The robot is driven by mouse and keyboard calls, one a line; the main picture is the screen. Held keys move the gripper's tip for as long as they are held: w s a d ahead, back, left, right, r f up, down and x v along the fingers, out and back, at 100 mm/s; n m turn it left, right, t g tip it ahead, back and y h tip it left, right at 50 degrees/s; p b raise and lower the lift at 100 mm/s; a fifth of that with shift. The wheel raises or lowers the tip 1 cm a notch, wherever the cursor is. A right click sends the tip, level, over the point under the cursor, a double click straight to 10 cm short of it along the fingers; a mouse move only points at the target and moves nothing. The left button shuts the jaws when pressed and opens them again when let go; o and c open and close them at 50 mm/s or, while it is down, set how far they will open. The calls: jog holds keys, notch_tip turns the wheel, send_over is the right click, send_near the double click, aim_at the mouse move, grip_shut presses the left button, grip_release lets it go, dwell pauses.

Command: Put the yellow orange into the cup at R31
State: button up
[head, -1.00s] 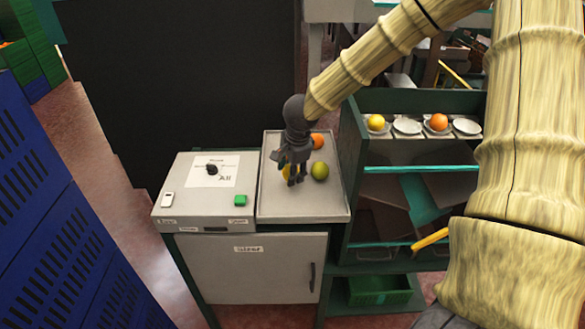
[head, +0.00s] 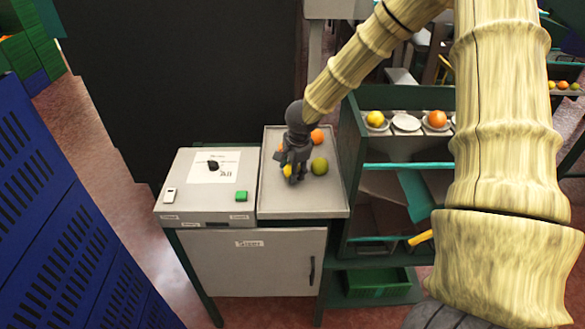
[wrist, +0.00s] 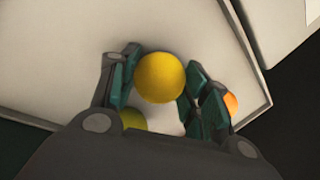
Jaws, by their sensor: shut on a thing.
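A yellow orange (wrist: 160,77) is between the two fingers of my gripper (wrist: 158,88) in the wrist view. The gripper is shut on it. In the head view the gripper (head: 293,172) points down over the grey tray (head: 329,202), hiding most of the yellow orange (head: 288,171). I cannot tell whether the fruit is clear of the tray. A second yellow orange (head: 375,119) sits on the shelf at right. I cannot make out a label R31 there.
A green fruit (head: 319,166) and an orange fruit (head: 317,136) lie in the tray close to the gripper. The shelf also holds an orange fruit (head: 437,119) and an empty white saucer (head: 406,123). A grey box with a green button (head: 241,196) stands left of the tray.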

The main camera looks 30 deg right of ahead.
jog(key=o, duration=0.6)
jog(key=shift+f, duration=0.15)
jog(key=o, duration=0.4)
